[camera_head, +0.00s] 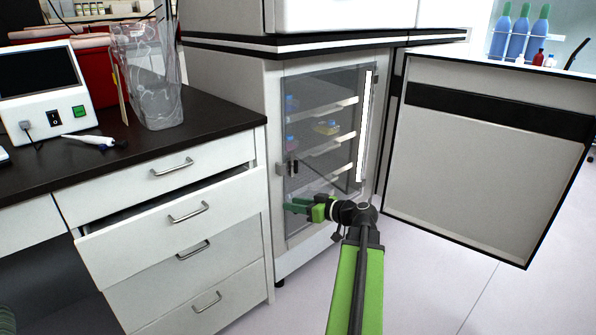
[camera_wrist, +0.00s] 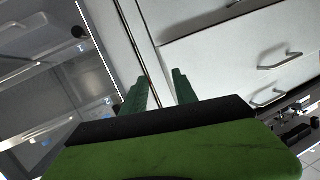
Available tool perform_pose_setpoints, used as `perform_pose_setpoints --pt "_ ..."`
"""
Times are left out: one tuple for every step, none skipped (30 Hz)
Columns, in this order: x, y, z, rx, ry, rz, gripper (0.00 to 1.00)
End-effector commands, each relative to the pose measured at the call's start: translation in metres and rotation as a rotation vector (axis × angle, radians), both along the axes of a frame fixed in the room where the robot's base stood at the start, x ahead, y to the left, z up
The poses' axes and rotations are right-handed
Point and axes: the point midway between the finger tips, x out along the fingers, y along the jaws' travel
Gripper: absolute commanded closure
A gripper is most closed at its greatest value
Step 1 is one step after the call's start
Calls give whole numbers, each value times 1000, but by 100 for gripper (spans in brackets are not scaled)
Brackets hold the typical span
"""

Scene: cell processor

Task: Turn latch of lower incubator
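The lower incubator (camera_head: 273,232) stands in the middle of the head view. Its outer door (camera_head: 490,160) is swung wide open to the right. Its inner glass door (camera_head: 325,85) looks closed, with shelves and small coloured items behind it. The latch (camera_head: 287,168) is a small grey and dark piece on the left edge of the glass door. My gripper (camera_head: 300,207) is just below the latch, in front of the glass, pointing left. In the wrist view my gripper (camera_wrist: 159,88) has two green fingers apart with nothing between them.
A drawer unit (camera_head: 190,230) stands left of the incubator, with one drawer (camera_head: 165,225) pulled partly out. Drawer handles (camera_wrist: 278,60) also show in the wrist view. A clear container (camera_head: 150,85) and a white device (camera_head: 45,95) stand on the counter. Floor to the right is clear.

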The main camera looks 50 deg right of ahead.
Motion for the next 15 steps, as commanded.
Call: perform_pose_setpoints --pt "-24 -34 15 -34 -70 -63 65" --pt "-37 -50 23 -56 -108 -95 65" --pt "-52 -67 33 -85 -151 -131 65" --pt "-61 -77 39 -102 -177 -155 65" --pt "-70 -86 44 -117 -198 -177 65" --pt "-78 -94 49 -133 -219 -196 65" --pt "-82 -99 52 -142 -231 -207 65" --pt "-85 -102 54 -147 -238 -214 65" --pt "-87 -103 56 -152 -244 -218 65" --pt "-88 -104 56 -154 -246 -220 65" --pt "-88 -104 56 -154 -246 -220 65" --pt "-86 -104 56 -154 -246 -219 65" --pt "-84 -104 56 -153 -246 -218 65" --pt "-82 -104 56 -154 -245 -218 65" --pt "-77 -105 56 -154 -245 -218 65"
